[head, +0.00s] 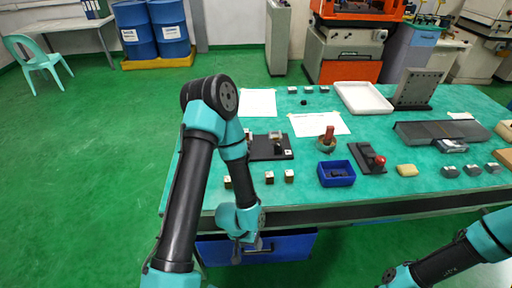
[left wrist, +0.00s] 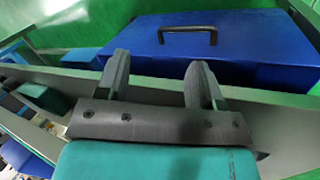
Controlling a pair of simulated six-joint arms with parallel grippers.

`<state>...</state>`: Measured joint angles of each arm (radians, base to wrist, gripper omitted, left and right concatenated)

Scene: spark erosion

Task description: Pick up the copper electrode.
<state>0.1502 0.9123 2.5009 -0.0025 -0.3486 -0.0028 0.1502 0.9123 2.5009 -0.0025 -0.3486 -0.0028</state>
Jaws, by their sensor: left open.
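A reddish upright piece (head: 328,134) sits in a round holder farther back. I cannot tell for sure which of these is the copper electrode. My left gripper (head: 252,249) hangs below and in front of the table edge, near the blocks but lower. In the left wrist view its two fingers (left wrist: 160,68) are apart, with nothing between them. My right arm enters at the lower right; its gripper is out of frame.
A blue drawer (head: 290,246) with a dark handle is under the table, close beyond my left fingers. On the green table (head: 225,205) are a blue bin (head: 336,181), a black fixture with a red knob (head: 375,160), a yellow block (head: 407,170) and a white tray (head: 364,98).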

